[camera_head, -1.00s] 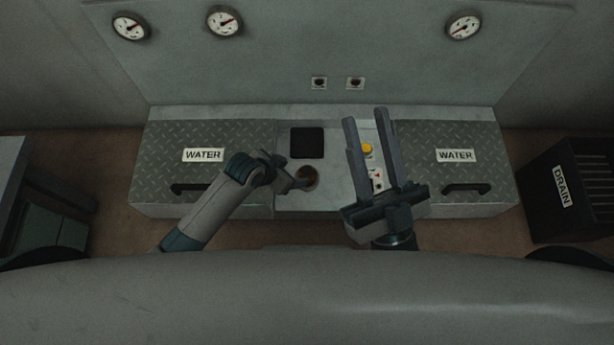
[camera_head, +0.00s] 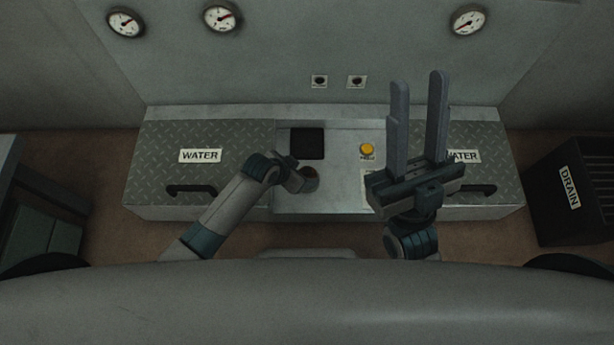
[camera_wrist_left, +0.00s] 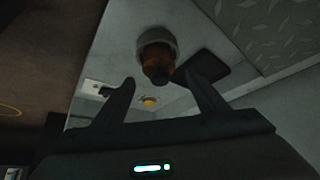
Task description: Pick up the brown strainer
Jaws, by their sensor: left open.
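The brown strainer (camera_wrist_left: 157,58) sits in a round grey opening in the panel, seen in the left wrist view. In the head view, the round opening (camera_head: 311,178) is partly covered by my left arm, and the strainer is hard to make out. My left gripper (camera_wrist_left: 160,82) is open, its two fingers apart on either side below the strainer in the picture, holding nothing. In the head view its fingers are mostly hidden at the arm's end. My right gripper (camera_head: 419,80) is open and empty, fingers pointing up, over the right part of the panel.
A dark square recess (camera_head: 307,143) and a yellow button (camera_head: 367,149) are on the central panel. WATER lids with handles flank it, the left one (camera_head: 160,165) clear. A black DRAIN box (camera_head: 590,190) stands at right. Gauges (camera_head: 222,17) hang on the back wall.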

